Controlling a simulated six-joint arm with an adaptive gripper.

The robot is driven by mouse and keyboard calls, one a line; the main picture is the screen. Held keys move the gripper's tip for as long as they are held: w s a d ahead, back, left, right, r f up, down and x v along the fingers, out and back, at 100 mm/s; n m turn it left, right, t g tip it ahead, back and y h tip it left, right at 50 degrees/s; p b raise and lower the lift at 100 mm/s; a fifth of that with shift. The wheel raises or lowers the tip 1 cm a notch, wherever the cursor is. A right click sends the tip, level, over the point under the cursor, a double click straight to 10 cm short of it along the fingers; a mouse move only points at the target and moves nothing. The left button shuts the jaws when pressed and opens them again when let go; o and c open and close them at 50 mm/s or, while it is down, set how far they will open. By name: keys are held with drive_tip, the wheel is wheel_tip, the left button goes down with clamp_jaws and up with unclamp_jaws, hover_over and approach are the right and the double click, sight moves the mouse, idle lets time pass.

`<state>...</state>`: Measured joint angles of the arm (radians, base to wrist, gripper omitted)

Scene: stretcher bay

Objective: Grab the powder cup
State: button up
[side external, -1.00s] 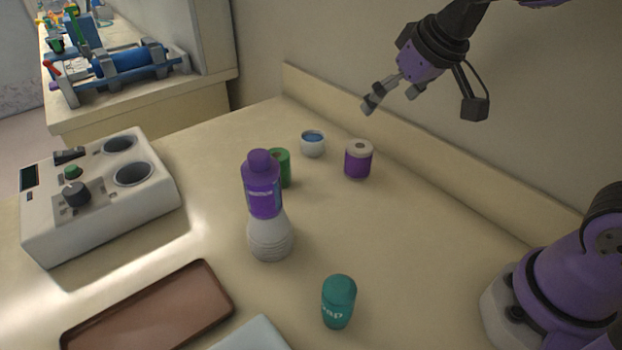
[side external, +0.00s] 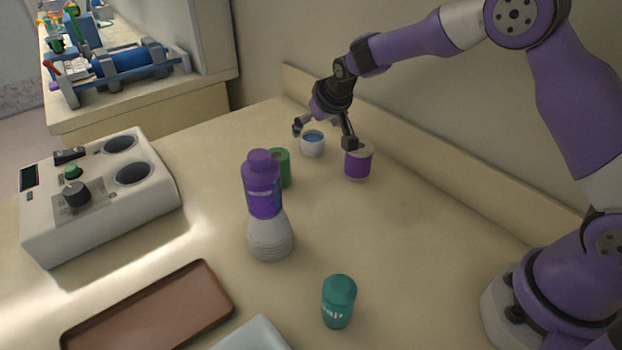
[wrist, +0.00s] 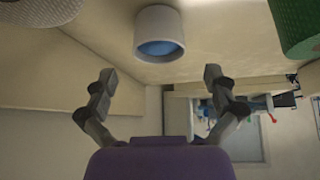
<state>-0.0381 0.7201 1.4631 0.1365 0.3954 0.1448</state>
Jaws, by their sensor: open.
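A small white cup with blue contents (side external: 313,148), the likely powder cup, stands upright on the counter near the back wall. In the wrist view the white cup (wrist: 160,35) sits at top centre, its blue inside showing. My gripper (side external: 323,135) is open and empty, with a finger to either side of the cup in the side view. In the wrist view the fingertips (wrist: 160,75) are spread wide and the cup lies just beyond them, in line with the gap. I cannot tell whether a finger touches the cup.
A purple jar (side external: 358,164) stands close to the right finger. A green container (side external: 283,168) is partly hidden behind a purple-and-white bottle (side external: 263,200). A teal container (side external: 339,302), a brown tray (side external: 150,310) and a white device (side external: 100,200) stand farther off.

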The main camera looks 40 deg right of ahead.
sight(313, 136)
drive_tip(key=x, duration=0.4)
drive_tip(key=shift+s+f, duration=0.15)
drive_tip(key=shift+f, duration=0.1)
drive_tip(key=c, duration=1.2)
